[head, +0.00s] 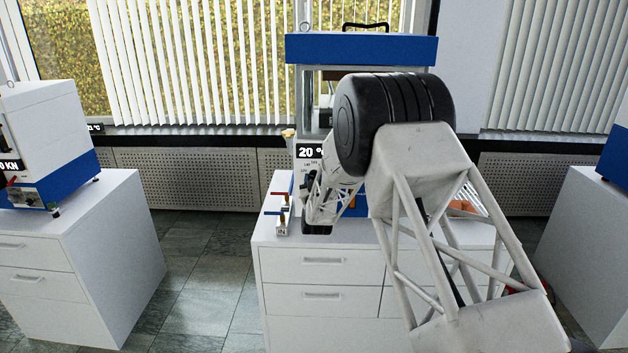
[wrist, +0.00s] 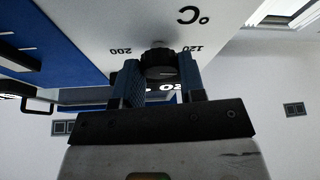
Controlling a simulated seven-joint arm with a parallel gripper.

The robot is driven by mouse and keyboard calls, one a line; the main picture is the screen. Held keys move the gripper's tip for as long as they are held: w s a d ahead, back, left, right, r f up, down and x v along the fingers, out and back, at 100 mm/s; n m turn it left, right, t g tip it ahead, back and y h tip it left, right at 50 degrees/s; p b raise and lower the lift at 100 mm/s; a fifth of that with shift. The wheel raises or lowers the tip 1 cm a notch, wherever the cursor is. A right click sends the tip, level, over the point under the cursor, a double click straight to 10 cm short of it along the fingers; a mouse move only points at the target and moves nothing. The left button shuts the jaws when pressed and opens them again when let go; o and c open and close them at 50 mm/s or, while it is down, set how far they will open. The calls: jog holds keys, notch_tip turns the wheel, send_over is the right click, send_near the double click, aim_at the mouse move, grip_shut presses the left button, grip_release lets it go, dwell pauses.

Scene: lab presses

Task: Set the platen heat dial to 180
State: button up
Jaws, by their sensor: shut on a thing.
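The platen heat dial (wrist: 160,62) is a black ribbed knob on the white front panel of the middle press (head: 361,48). In the wrist view the panel appears upside down, with printed marks 200 and 120 on either side of the knob and °C beyond. My gripper (wrist: 160,72) has its two blue fingers closed on the knob's sides. I cannot read the dial's setting. In the head view the press display (head: 310,152) reads 20, and my arm hides much of the press front and the dial.
The press stands on a white drawer cabinet (head: 322,275). Small valves with red and blue handles (head: 281,205) stand left of my gripper. Another press (head: 45,140) stands on a cabinet at left, and part of one shows at right. Open floor (head: 205,270) lies between the left and middle cabinets.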

jog(key=shift+m, duration=0.6)
jog(key=m+h, duration=0.2)
jog(key=m, duration=0.2)
jog(key=m+h, duration=0.2)
jog(key=m, duration=0.2)
jog(key=shift+a+h, duration=0.2)
jog(key=shift+h, duration=0.2)
jog(key=m+g+h, duration=0.1)
jog(key=m, duration=0.1)
jog(key=m+h, duration=0.1)
jog(key=m, duration=0.2)
jog(key=m+g+h, duration=0.1)
jog(key=m, duration=0.2)
jog(key=shift+a+r+g, duration=0.1)
jog(key=shift+g, duration=0.2)
jog(key=m+g, duration=0.1)
jog(key=m, duration=0.2)
jog(key=m+g+h, duration=0.1)
jog(key=m, duration=0.2)
jog(key=shift+r+m, duration=0.15)
jog(key=shift+m, duration=0.15)
jog(key=m+g, duration=0.1)
jog(key=m, duration=0.1)
jog(key=m+g, duration=0.1)
jog(key=m, duration=0.2)
jog(key=shift+r+y, duration=0.1)
jog(key=shift+y, duration=0.2)
jog(key=shift+m, duration=0.3)
jog(key=o, duration=0.9)
